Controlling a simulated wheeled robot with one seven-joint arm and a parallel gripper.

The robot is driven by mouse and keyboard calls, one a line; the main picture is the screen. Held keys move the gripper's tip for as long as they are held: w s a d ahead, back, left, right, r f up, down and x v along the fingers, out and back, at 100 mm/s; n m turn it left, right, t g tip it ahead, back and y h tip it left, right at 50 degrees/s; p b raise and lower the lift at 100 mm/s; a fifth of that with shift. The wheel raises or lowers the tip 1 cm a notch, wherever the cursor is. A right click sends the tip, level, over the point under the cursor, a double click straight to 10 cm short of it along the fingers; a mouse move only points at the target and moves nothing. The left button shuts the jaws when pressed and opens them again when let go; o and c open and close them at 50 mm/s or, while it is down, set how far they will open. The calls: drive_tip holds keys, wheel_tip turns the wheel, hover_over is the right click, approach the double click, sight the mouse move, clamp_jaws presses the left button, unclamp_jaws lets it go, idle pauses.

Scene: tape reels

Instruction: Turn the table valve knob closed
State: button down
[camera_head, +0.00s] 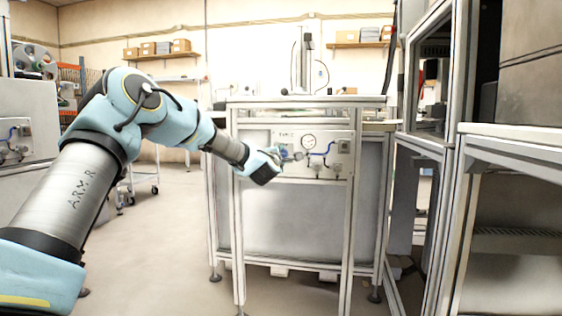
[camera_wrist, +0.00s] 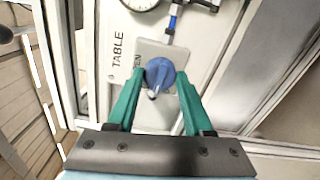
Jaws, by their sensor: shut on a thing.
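The table valve knob (camera_wrist: 160,76) is blue and sits on a grey plate (camera_wrist: 178,52) on the white panel, beside the printed word TABLE. In the wrist view the green fingers of my gripper (camera_wrist: 159,88) stand on either side of the knob and are shut on it. In the head view my gripper (camera_head: 279,158) reaches the left part of the white panel (camera_head: 322,170) on the front of the machine table. The knob is mostly hidden behind the gripper there.
A round gauge (camera_head: 309,141) and blue tubing (camera_head: 324,152) are on the panel right of my gripper. Several fittings hang along the panel's lower edge. A tall metal frame (camera_head: 428,150) stands close on the right. Open floor (camera_head: 165,245) lies to the left.

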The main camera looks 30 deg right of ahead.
drive_tip(key=shift+n, duration=0.3)
idle(0.4)
drive_tip(key=shift+c, duration=1.5)
unclamp_jaws()
drive_tip(key=shift+a, duration=0.1)
drive_tip(key=v, duration=1)
drive_tip(key=shift+s+a+p, duration=0.2)
drive_tip(key=shift+s+p, duration=0.1)
